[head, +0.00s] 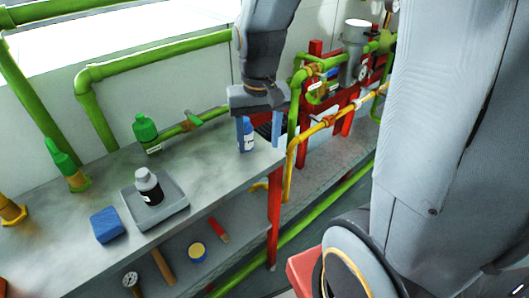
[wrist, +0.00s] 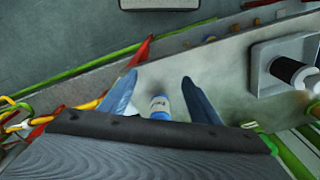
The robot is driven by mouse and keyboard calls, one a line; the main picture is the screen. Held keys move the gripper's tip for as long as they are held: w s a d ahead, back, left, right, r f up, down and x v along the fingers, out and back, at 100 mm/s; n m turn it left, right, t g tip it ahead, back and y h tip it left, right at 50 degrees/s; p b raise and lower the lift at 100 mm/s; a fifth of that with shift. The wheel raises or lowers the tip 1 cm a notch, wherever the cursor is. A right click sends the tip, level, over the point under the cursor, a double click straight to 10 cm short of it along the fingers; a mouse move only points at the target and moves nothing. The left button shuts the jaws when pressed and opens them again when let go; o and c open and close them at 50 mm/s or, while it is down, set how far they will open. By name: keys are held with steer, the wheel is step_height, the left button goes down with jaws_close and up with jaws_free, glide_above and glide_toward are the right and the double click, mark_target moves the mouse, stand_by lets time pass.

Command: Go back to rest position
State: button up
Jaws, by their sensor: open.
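My gripper (head: 259,146) hangs over the right end of the grey bench, fingers pointing down and apart. A small blue bottle with a white label (head: 248,138) stands on the bench, close to the left finger in the head view. In the wrist view the bottle (wrist: 160,107) shows between the two blue-grey fingers of my gripper (wrist: 160,78), with a gap on each side. Nothing is held. I cannot tell how far the fingertips are above the bench.
Green pipes (head: 160,63) run behind. Red posts and a yellow pipe (head: 322,124) stand right of my gripper.

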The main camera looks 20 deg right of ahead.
steer(key=s+f+n, duration=0.1)
steer(key=s+f, duration=0.1)
steer(key=s, duration=0.4)
steer(key=shift+n, duration=0.4)
steer(key=shift+s+f, duration=0.1)
stand_by(0.6)
